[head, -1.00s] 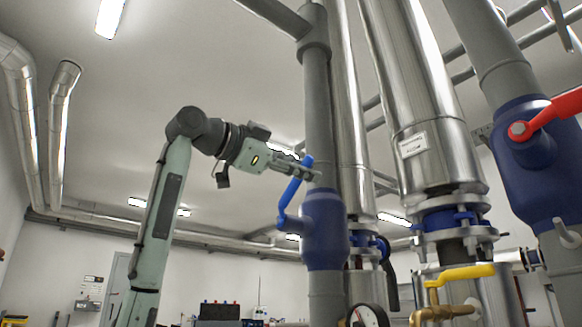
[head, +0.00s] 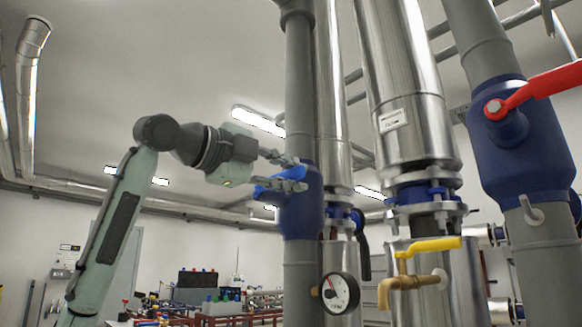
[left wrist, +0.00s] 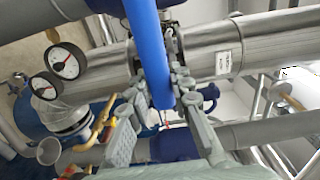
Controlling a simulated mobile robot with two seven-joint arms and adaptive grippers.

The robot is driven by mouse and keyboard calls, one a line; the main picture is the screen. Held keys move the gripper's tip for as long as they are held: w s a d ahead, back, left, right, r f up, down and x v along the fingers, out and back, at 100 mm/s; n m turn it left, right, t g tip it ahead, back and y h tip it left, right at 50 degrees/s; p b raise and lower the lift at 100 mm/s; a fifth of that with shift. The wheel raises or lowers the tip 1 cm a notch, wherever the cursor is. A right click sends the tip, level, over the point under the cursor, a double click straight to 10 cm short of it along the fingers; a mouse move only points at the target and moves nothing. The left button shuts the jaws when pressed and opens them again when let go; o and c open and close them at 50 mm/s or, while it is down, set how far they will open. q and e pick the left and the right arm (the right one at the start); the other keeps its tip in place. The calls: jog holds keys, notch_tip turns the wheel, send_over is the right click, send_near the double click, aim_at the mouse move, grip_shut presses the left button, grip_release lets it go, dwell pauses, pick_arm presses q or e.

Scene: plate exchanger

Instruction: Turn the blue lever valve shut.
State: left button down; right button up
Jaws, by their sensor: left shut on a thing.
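The blue lever valve has a blue body (head: 301,205) on a grey vertical pipe near the middle of the head view. Its blue lever (head: 266,183) points to the left, close to level. My left gripper (head: 288,172) is at the lever with its fingers pointing right, and is shut on it. In the left wrist view, the lever (left wrist: 150,50) runs down from the top edge between the fingers of my left gripper (left wrist: 160,105). The fingers hide part of the lever and its joint in the head view. My right gripper is not in view.
A larger valve with a red handle (head: 535,88) is at the right. A yellow-handled tap (head: 428,247) and a round gauge (head: 341,293) are lower down. Shiny pipes (head: 405,90) stand close right of the valve. Left of my arm is open room.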

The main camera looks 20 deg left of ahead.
pick_arm(q)
jog(key=shift+d+f, duration=0.15)
jog(key=shift+f, duration=0.2)
jog(key=c, duration=1.3)
grip_release()
jog(key=shift+r, duration=0.1)
jog(key=shift+c, duration=0.2)
jog(key=shift+s+a+r, duration=0.15)
jog(key=shift+s+a, duration=0.1)
jog(key=shift+s, duration=0.05)
jog(key=v, duration=1.1)
jog(key=shift+s, duration=0.15)
jog(key=shift+a, duration=0.1)
